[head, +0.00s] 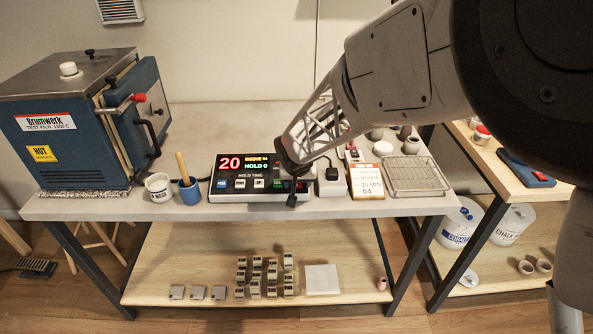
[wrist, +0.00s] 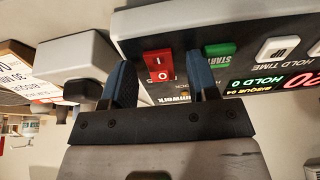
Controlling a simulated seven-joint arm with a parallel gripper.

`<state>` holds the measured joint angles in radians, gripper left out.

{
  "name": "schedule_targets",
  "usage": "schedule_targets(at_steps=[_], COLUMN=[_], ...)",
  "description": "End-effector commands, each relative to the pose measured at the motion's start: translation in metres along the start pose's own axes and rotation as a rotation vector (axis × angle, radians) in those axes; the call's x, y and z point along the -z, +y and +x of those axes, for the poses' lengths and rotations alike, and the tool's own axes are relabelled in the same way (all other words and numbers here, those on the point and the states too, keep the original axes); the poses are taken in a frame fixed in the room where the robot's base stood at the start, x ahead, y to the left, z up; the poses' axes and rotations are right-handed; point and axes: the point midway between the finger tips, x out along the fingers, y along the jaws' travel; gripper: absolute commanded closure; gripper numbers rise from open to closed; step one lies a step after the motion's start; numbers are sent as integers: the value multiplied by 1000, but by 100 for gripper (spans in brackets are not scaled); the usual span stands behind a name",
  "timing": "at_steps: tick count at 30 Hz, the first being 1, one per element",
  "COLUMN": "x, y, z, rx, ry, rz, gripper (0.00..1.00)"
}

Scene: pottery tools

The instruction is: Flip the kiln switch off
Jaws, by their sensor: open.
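The red rocker switch (wrist: 158,65), marked I and O, sits on the kiln controller (head: 230,174), a dark panel with lit digits. Which side of the switch is pressed in I cannot tell. My gripper (head: 291,188) is over the right end of the controller in the head view and hides the switch there. In the wrist view my gripper (wrist: 161,62) is open and empty, with one blue-grey finger on each side of the switch. Whether the fingers touch the panel I cannot tell. The blue kiln (head: 70,125) stands at the table's left.
A green START button (wrist: 220,49) is close beside one finger. A white box with a black plug (head: 331,176) stands right of the controller, then a label card (head: 366,181) and a wire rack (head: 414,176). A cup (head: 158,187) and blue pot (head: 190,192) stand left.

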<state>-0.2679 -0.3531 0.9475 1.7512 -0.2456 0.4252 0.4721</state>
Motion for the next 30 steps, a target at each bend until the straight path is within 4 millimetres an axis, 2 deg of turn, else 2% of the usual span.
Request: schedule_targets(at_steps=[6,16,30], x=[0,0,3], y=[0,0,1], z=[0,0,0], rx=[0,0,-4], ry=[0,0,-83], rz=[0,0,2], gripper=[46,95,95])
